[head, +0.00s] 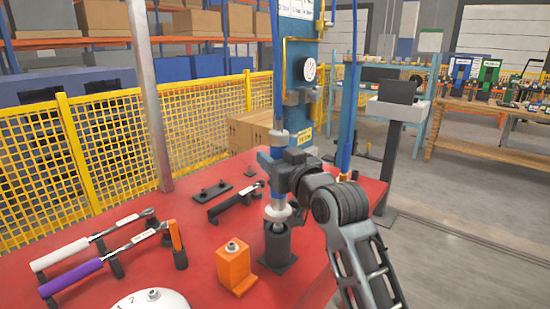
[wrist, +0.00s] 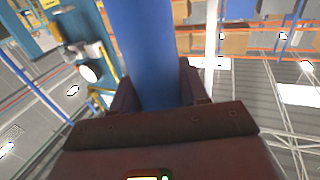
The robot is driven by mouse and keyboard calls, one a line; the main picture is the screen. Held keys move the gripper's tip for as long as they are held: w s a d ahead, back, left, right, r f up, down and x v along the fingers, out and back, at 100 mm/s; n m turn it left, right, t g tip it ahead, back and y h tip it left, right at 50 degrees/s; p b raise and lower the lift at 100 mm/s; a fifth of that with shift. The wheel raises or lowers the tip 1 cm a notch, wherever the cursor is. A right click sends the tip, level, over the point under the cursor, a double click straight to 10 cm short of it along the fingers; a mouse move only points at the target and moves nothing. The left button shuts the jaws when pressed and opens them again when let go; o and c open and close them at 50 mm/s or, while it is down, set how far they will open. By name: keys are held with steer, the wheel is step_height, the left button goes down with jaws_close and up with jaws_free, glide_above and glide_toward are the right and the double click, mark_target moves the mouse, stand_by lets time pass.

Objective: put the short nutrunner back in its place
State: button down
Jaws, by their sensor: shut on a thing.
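My gripper (head: 284,176) is shut around a blue, upright tool (head: 278,95), which I take to be the short nutrunner. In the wrist view its blue body (wrist: 143,50) runs between the two dark jaws (wrist: 155,95). Its grey lower end (head: 278,211) is over the mouth of a black cup-shaped holder (head: 277,246) with a square base on the red table (head: 215,252). The tool looks close to upright. I cannot tell whether its tip is inside the holder or just above it.
Purple-handled (head: 70,277) and white-handled (head: 60,254) wrenches lie on stands at left. A black tool (head: 232,203) lies behind. A blue column with a gauge (head: 309,69) rises behind my gripper.

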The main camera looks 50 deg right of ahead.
steer(key=shift+f+b, duration=1.4)
steer(key=shift+f, duration=0.5)
stand_by(0.6)
steer(key=c, duration=0.9)
jaws_free()
steer(key=o, duration=0.4)
steer(key=shift+f, duration=0.25)
steer(key=shift+b+v, duration=0.4)
steer(key=shift+v, duration=3.5)
steer(key=shift+r, duration=0.15)
